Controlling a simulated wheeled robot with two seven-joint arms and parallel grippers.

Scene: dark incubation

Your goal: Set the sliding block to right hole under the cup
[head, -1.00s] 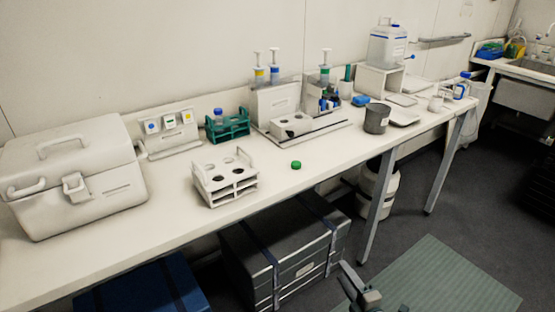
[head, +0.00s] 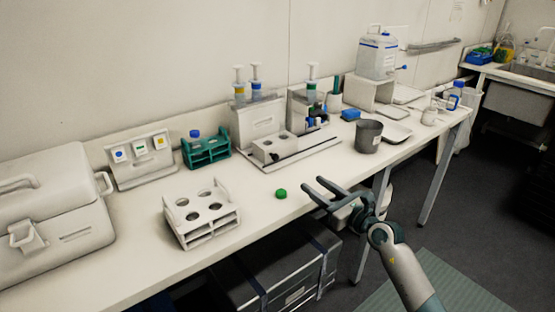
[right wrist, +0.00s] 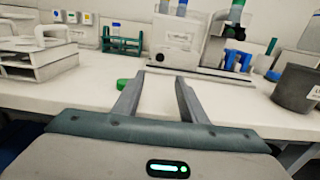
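The sliding block (head: 274,148) is a white block with holes in its top. It sits on the base of a white dispenser stand (head: 258,122), toward the left part of that base. A grey cup (head: 368,136) stands on the bench to the right; no cup is clearly visible above the block. My right gripper (head: 312,185) is open and empty, near the bench's front edge, to the right of and in front of the block. Its two spread fingers also show in the right wrist view (right wrist: 160,78). My left gripper is out of view.
A green cap (head: 281,194) lies near the right fingertips. A white rack (head: 202,215) and a green rack (head: 207,152) stand to the left.

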